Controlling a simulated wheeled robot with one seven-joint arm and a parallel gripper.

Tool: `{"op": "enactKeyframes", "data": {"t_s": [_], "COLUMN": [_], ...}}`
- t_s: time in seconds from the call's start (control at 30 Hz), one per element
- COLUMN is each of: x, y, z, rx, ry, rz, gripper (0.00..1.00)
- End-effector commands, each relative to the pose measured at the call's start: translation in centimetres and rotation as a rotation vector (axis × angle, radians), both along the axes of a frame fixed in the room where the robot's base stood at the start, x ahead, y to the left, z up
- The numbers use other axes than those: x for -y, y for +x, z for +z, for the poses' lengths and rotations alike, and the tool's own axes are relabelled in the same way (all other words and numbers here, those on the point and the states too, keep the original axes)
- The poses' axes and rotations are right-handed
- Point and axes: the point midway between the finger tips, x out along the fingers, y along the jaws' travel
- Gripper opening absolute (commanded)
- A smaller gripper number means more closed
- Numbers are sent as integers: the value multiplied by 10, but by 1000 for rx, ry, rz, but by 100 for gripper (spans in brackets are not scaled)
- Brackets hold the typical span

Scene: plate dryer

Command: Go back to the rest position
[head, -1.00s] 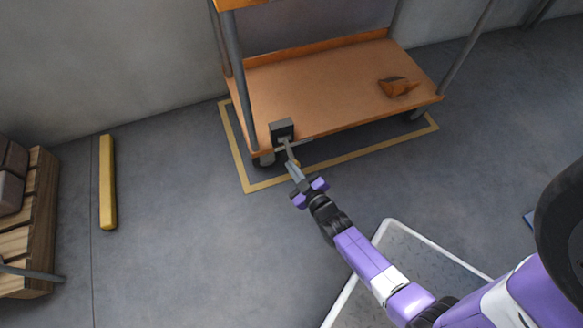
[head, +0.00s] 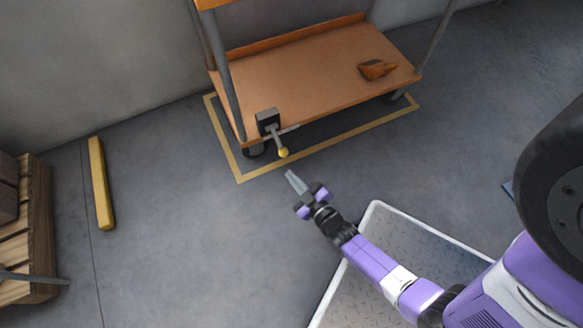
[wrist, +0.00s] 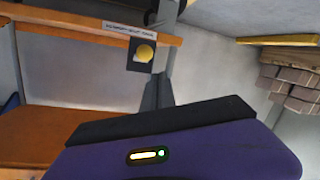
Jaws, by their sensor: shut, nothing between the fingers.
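My gripper (head: 290,177) is shut with nothing in it, at the end of my purple arm. It is over open floor, apart from the cart and a little below a lever with a yellow knob (head: 283,153) in the head view. The lever sticks out from a dark box (head: 267,119) on the cart's front edge. In the wrist view, the shut fingers (wrist: 157,92) point up toward the cart, and the yellow knob (wrist: 145,53) shows beside them in front of a dark panel.
The orange cart (head: 310,85) stands on wheels inside a yellow floor outline, with a brown object (head: 377,69) on its shelf. A yellow bar (head: 101,183) and a wooden pallet (head: 38,240) are at left.

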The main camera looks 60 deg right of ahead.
Motion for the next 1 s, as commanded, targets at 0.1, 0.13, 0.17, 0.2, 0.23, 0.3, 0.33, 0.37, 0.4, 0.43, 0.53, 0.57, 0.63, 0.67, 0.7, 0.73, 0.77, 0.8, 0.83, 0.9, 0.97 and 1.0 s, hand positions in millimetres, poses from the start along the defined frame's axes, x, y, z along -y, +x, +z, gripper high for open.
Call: {"op": "enactKeyframes", "data": {"t_s": [0.1, 0.13, 0.17, 0.2, 0.23, 0.3, 0.33, 0.37, 0.4, 0.43, 0.53, 0.57, 0.63, 0.67, 0.7, 0.73, 0.77, 0.8, 0.83, 0.9, 0.97, 1.0], "x": [0, 0, 0, 0, 0, 0, 0, 0, 0, 0, 1, 4, 9, 8, 6, 2, -2, -10, -16, -32, -46, -55], "y": [0, 0, 0, 0, 1, 1, 1, 1, 1, 1, 2, 7, 15, 15, 13, 11, 8, 2, -2, -15, -28, -37], "z": [0, 0, 0, 0, 0, 0, 0, 0, 0, 0, -1, 6, 24, 32, 44, 52, 62, 75, 85, 109, 132, 147], "rx": [0, 0, 0, 0, 0, 0, 0, 0, 0, 1, 4, 19, 52, 63, 79, 89, 99, 110, 117, 130, 138, 143], "ry": [0, 0, 0, 0, 0, 0, 0, 0, 0, 3, 43, 53, 73, 84, 101, 115, 130, 151, 167, 204, 238, 260], "rz": [0, 0, 0, 0, 0, 0, 0, 0, 0, -1, -9, -12, -20, -22, -21, -18, -13, -4, 4, 25, 47, 63], "gripper": [0, 0, 0, 0, 0, 0, 0, 0, 0, 0, 0, 0, 0, 0, 0, 0, 0, 0, 0, 0, 0, 0]}}
